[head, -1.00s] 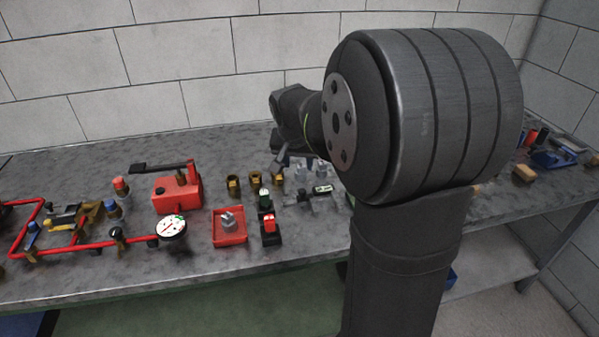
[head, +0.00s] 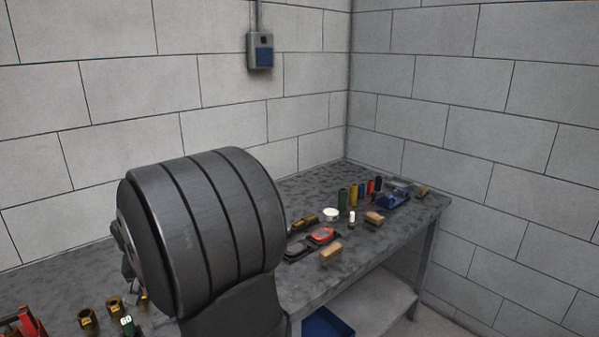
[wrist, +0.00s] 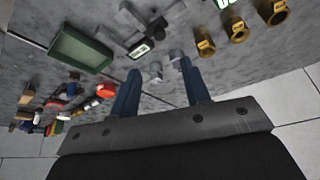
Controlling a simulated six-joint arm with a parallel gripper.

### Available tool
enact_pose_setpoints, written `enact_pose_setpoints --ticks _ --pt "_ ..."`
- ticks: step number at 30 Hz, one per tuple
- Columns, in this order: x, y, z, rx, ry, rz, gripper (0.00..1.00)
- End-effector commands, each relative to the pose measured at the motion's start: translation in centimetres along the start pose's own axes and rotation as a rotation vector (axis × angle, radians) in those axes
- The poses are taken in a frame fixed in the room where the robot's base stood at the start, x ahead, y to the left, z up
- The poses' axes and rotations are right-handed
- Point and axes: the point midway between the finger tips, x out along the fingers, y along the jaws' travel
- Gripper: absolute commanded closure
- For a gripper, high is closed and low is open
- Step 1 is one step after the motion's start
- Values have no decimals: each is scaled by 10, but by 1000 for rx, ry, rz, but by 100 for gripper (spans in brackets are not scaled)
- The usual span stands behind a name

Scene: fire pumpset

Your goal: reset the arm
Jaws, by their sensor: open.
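My gripper (wrist: 160,90) shows in the wrist view with its two blue-grey fingers apart and nothing held between them. Small grey fittings (wrist: 157,70) on the bench show just beyond and between the fingertips; I cannot tell how far below they are. In the head view my large dark arm joint fills the lower left and hides the gripper and the bench behind it.
The grey bench (head: 345,180) runs to the room corner. Brass fittings (head: 88,318) stand at the lower left. A red-rimmed item (head: 321,236), wooden blocks (head: 331,253) and coloured cylinders (head: 354,195) lie at right. A green tray (wrist: 82,48) shows in the wrist view.

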Motion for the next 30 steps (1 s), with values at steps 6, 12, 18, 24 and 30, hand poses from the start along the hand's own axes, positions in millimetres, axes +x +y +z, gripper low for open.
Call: enact_pose_setpoints --ticks 6,12,18,24,30 --pt "45 1 1 1 -4 3 57" --pt "81 1 1 2 -4 2 57" --pt "108 0 1 1 -2 1 57" --pt "122 0 0 1 0 0 57" --pt "123 2 0 1 0 0 57"
